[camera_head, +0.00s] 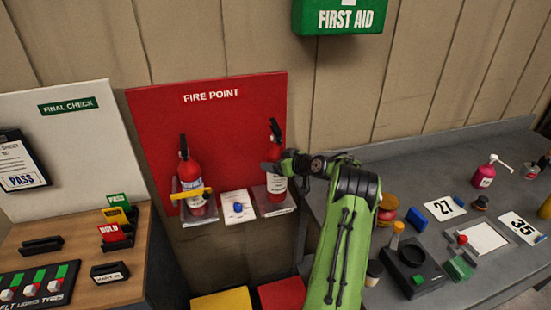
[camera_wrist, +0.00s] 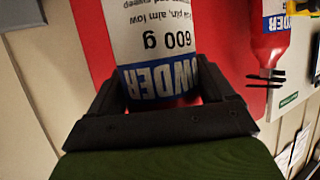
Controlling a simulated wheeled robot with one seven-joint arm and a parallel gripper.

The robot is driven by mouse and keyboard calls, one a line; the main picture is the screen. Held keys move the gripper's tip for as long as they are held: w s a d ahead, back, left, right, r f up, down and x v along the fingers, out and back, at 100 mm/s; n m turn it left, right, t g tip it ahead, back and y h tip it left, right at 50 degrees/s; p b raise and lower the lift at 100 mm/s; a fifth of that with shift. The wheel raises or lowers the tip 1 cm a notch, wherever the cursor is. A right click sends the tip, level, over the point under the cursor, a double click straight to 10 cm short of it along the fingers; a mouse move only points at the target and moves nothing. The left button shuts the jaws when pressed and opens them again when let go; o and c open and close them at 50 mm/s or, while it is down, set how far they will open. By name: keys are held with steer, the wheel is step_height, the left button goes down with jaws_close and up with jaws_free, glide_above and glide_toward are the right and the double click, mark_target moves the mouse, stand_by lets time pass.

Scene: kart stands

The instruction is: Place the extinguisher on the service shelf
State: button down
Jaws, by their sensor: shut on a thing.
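A red extinguisher with a white label (camera_head: 277,184) stands upright at the right side of the red FIRE POINT board, at its small grey bracket (camera_head: 281,209). My gripper (camera_head: 273,167) reaches it from the right and is shut around its body. In the wrist view the extinguisher's label (camera_wrist: 155,42), reading "600 g" and "POWDER", lies between the two dark fingers of my gripper (camera_wrist: 172,100). Whether its base rests on the bracket or is slightly clear of it, I cannot tell. A grey worktop (camera_head: 400,160) lies to the right; no shelf is clearly marked as the service shelf.
A second extinguisher (camera_head: 190,170) with a yellow strap stands on the left bracket. A white card with a blue knob (camera_head: 238,207) sits between the brackets. The worktop holds bottles, number cards and a black device (camera_head: 411,267). A wooden stand (camera_head: 70,255) is at left.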

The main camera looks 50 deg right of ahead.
steer(key=shift+f, duration=1.75)
jaws_free()
steer(key=shift+a+f, duration=0.1)
steer(key=shift+f, duration=0.05)
